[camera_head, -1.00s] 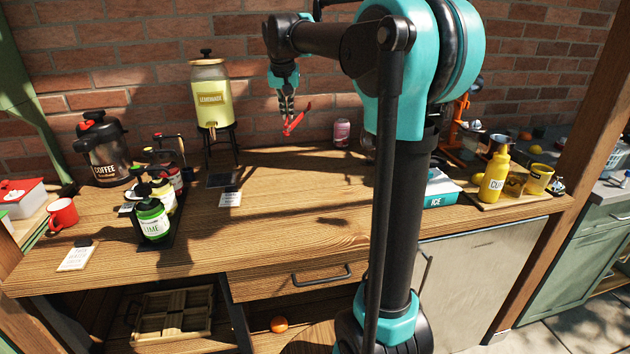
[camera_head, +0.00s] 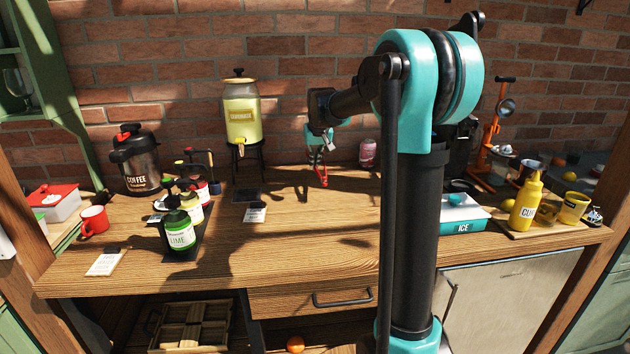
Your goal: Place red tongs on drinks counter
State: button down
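The red tongs (camera_head: 323,178) hang from my gripper (camera_head: 318,158) in the head view, with their lower end near the back of the counter. My gripper is closed around their upper part, though the fingers are small and partly dark. The wooden drinks counter (camera_head: 300,235) spans the picture below. The tongs appear at or just above the counter's surface; I cannot tell whether they touch it.
A lemonade dispenser (camera_head: 242,112) stands left of my gripper, and a pink can (camera_head: 368,154) stands close on its right. Syrup bottles (camera_head: 180,230) and a coffee pot (camera_head: 136,160) are at left. A teal ice box (camera_head: 462,213) is at right. The counter's middle is mostly clear.

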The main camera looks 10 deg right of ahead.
jog(key=shift+f, duration=3.25)
jog(key=c, duration=1.7)
grip_release()
jog(key=shift+f, duration=0.1)
jog(key=v, duration=1.2)
jog(key=shift+s, duration=0.1)
